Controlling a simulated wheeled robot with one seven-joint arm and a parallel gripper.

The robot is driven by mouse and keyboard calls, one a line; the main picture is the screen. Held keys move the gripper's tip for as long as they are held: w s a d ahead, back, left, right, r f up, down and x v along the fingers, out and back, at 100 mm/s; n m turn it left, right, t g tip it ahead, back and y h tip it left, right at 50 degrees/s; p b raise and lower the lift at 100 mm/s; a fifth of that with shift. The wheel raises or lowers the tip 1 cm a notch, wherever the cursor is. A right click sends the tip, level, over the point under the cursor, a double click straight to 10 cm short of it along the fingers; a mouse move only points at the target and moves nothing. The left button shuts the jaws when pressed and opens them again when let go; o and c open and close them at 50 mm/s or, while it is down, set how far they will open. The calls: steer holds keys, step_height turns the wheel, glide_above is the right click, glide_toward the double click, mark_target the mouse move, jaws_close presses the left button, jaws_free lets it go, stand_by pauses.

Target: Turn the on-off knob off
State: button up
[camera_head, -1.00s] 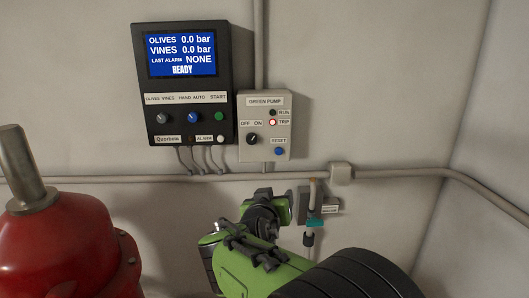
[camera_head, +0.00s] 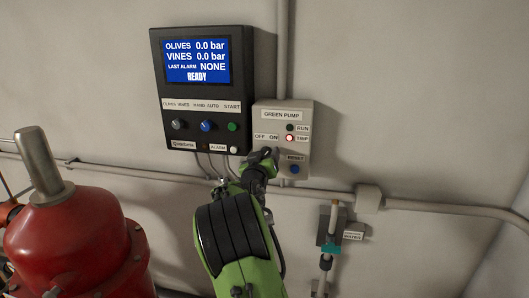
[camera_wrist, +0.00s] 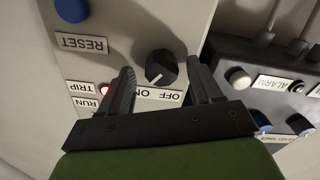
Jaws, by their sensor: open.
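The on-off knob (camera_wrist: 161,68) is a round black knob with a white pointer line, under the OFF and ON labels of the grey GREEN PUMP box (camera_head: 283,116). In the wrist view, which is upside down, the pointer leans toward ON. My gripper (camera_wrist: 160,66) is open, with one dark finger on each side of the knob; I cannot tell whether either finger touches it. In the head view my gripper (camera_head: 265,156) is at the lower left of the pump box and hides the knob.
The red TRIP lamp (camera_head: 289,138) is lit. The blue RESET button (camera_head: 295,169) is close to my gripper. A black control panel (camera_head: 203,90) with knobs and buttons is at left. A pipe (camera_head: 445,210) runs below. A red tank (camera_head: 75,240) stands at lower left.

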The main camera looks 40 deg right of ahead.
steer(key=shift+w+a, duration=0.1)
steer(key=shift+a, duration=0.05)
steer(key=c, duration=1)
steer(key=shift+c, duration=0.2)
steer(key=shift+n, duration=0.4)
steer(key=n, duration=0.2)
steer(key=shift+w+n+b, duration=0.1)
steer(key=shift+n+b, duration=0.25)
steer(key=shift+n, duration=0.05)
steer(key=n, duration=0.3)
steer(key=shift+n, duration=0.4)
steer(key=n, duration=0.3)
steer(key=shift+p, duration=0.4)
steer(key=shift+f+n+p, duration=0.15)
steer(key=shift+n+p, duration=0.35)
steer(key=shift+n, duration=1.3)
